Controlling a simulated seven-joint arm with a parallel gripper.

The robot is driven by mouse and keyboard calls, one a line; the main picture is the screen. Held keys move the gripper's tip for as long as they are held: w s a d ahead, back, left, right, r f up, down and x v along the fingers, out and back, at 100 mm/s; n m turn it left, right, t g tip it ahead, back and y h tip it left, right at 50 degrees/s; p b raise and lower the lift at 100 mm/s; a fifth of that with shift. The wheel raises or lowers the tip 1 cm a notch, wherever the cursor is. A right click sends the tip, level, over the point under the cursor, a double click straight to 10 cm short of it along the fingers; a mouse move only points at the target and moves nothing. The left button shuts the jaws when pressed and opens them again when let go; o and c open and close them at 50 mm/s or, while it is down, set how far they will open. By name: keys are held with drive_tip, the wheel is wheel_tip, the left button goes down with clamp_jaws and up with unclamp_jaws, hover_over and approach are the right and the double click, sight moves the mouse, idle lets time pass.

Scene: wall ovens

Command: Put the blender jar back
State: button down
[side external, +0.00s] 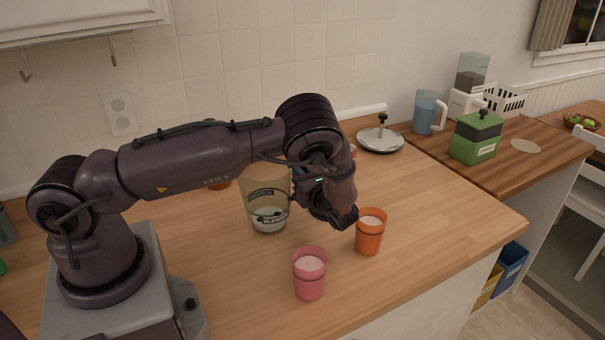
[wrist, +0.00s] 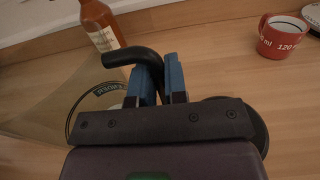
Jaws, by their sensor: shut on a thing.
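The blender jar (side external: 264,188) is a clear, brownish tapered jar with dark printing, standing out over the wooden counter left of my gripper (side external: 336,212) in the side view. In the wrist view its clear wall (wrist: 48,95) fills the left. My gripper (wrist: 160,78) is shut on the jar's black curved handle (wrist: 128,57), between its blue finger pads. A dark round shape (wrist: 248,118) shows beneath the gripper at the right, partly hidden; I cannot tell for sure whether it is the blender base. I cannot tell whether the jar's bottom touches anything.
An orange cup (side external: 370,233) and a pink cup (side external: 310,273) stand close in front. A sauce bottle (wrist: 101,25) and a red mug (wrist: 283,38) stand behind. A round lid (side external: 380,140), blue jug (side external: 427,112) and green canister (side external: 476,137) are farther right.

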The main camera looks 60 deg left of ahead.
drive_tip(key=c, duration=1.1)
unclamp_jaws()
drive_tip(key=shift+f, duration=0.1)
drive_tip(key=shift+c, duration=0.2)
